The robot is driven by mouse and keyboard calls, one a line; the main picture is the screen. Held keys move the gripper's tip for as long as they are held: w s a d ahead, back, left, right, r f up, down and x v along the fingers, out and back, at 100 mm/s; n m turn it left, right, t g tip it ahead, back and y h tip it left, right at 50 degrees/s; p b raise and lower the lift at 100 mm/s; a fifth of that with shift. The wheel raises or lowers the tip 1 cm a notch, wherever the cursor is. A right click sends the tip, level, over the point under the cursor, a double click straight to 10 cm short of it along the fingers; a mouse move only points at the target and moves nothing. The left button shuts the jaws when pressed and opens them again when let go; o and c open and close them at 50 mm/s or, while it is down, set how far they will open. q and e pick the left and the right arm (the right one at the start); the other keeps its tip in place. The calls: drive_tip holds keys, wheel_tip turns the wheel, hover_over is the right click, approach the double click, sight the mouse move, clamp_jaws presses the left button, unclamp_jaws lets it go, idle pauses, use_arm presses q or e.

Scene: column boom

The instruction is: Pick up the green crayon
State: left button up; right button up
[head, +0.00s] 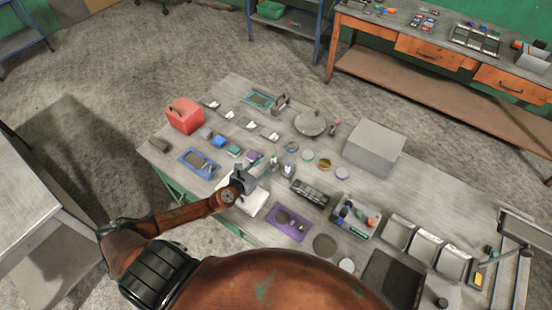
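My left gripper (262,171) is over the near left half of the workbench (240,92), beside a white pad or sheet (254,202). Its fingers point away from me, toward the middle of the bench. They are too small and dark to show whether they are open or shut. A small teal-green thing (274,159) shows just beyond the fingertips. It may be the green crayon, but I cannot be sure at this size. I cannot tell whether the fingers touch it. My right gripper is not in view.
A red box (185,115) stands at the left, a large grey box (374,147) at the back right. A round grey pan (310,123), a blue tray (199,162), a purple tray (288,222) and a filled grey tray (354,217) crowd the bench. Empty bins (426,247) stand at right.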

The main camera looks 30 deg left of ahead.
sight(272, 159)
use_arm(q)
drive_tip(key=x, duration=0.3)
drive_tip(key=shift+d+r, duration=0.1)
drive_tip(key=shift+r, duration=0.05)
drive_tip(key=x, duration=0.3)
drive_tip(key=shift+w+f, duration=0.1)
drive_tip(key=shift+f, duration=0.15)
clamp_jaws()
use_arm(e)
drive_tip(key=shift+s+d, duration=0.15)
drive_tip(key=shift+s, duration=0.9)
